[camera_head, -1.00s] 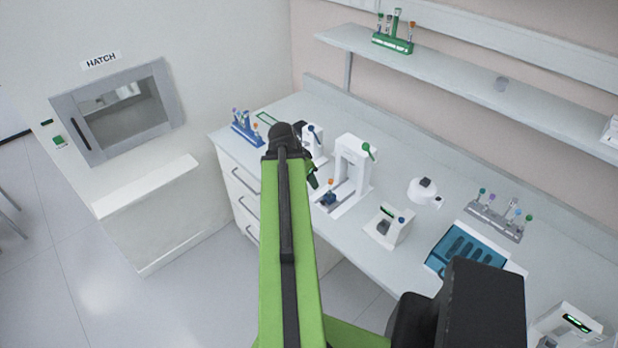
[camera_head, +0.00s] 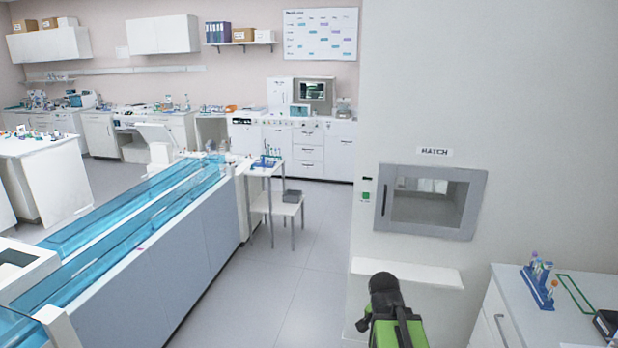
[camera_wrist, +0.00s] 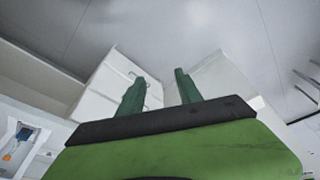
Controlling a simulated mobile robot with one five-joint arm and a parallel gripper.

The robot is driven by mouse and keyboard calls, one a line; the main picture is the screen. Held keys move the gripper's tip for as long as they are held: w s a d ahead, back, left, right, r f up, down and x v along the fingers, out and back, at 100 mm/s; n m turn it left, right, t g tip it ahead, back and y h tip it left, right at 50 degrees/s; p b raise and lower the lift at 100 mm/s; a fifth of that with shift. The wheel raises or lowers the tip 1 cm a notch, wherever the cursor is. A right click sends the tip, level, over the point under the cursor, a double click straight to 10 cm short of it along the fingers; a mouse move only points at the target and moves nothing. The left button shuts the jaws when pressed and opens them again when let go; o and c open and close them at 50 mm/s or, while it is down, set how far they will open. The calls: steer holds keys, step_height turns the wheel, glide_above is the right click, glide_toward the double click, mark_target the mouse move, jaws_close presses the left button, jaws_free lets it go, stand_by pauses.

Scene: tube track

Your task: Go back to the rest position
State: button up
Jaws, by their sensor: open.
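My gripper (camera_wrist: 159,76) shows in the wrist view, with its two dark green fingers spread apart and nothing between them. Beyond the fingers are white cabinet fronts and grey floor. In the head view only my green arm with its dark joint shows at the bottom, right of the middle. The gripper's fingers are hidden there.
The wall hatch (camera_head: 428,201) is right of centre, with a white ledge (camera_head: 407,273) below it. A bench corner (camera_head: 483,330) with a blue tube rack (camera_head: 538,287) is at the lower right. A blue-covered track (camera_head: 130,225) runs along the left. Floor (camera_head: 290,285) between is clear.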

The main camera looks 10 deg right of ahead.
steer(key=s+a+f+n+y, duration=0.1)
steer(key=a+n, duration=0.4)
steer(key=a, duration=0.4)
steer(key=a+f+n+g+y+b, duration=0.1)
steer(key=a+f+n, duration=0.1)
steer(key=a+n, duration=0.4)
steer(key=a, duration=0.2)
steer(key=shift+s+a, duration=0.35)
steer(key=shift+a, duration=0.05)
steer(key=shift+f, duration=0.1)
